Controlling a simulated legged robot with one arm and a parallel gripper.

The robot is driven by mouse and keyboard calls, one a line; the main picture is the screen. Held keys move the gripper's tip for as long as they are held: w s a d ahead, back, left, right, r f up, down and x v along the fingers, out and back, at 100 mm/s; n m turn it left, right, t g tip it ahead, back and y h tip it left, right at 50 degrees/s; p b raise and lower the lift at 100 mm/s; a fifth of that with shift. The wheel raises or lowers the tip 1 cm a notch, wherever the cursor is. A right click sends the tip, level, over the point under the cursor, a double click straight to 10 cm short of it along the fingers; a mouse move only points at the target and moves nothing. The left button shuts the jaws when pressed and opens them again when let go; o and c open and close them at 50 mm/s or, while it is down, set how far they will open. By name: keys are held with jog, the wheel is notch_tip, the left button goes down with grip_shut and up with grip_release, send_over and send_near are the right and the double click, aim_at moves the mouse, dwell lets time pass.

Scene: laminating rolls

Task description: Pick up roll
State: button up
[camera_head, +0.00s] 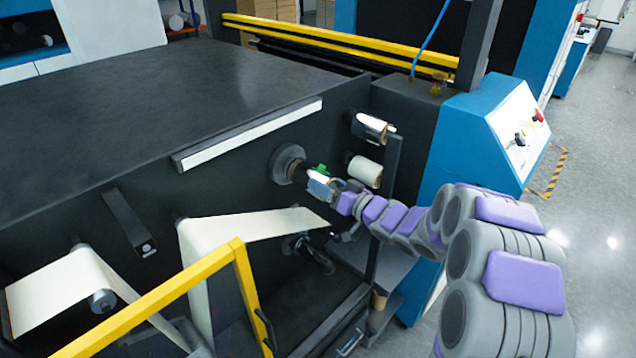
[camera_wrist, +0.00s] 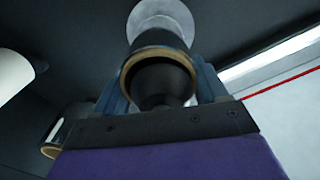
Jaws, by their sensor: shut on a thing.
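My gripper (camera_head: 322,188) reaches to the dark side panel of the machine. In the wrist view my gripper (camera_wrist: 160,86) has one blue finger on each side of a roll (camera_wrist: 158,54) with a brown cardboard core rim, and is shut on it. The roll's open end faces the wrist camera. Beyond it is a pale round flange (camera_wrist: 165,14). In the head view the roll (camera_head: 317,177) shows only as a small pale piece in front of a grey round hub (camera_head: 287,163); my fingers hide part of it. I cannot tell whether it still touches the hub.
A shiny roll (camera_head: 370,127) and a cream roll (camera_head: 364,171) sit on the panel to the right. A cream web (camera_head: 255,226) runs below left. A yellow rail (camera_head: 165,305) stands in front. A blue control cabinet (camera_head: 480,140) is at right, with open floor beyond.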

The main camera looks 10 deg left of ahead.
jog(key=shift+r+p, duration=0.15)
jog(key=shift+p, duration=0.2)
jog(key=shift+s+d, duration=0.1)
jog(key=shift+d, duration=0.05)
jog(key=p+v, duration=0.3)
jog(key=v, duration=1.4)
jog(key=shift+s+d, duration=0.25)
jog(key=shift+d, duration=0.05)
jog(key=shift+s+a, duration=0.1)
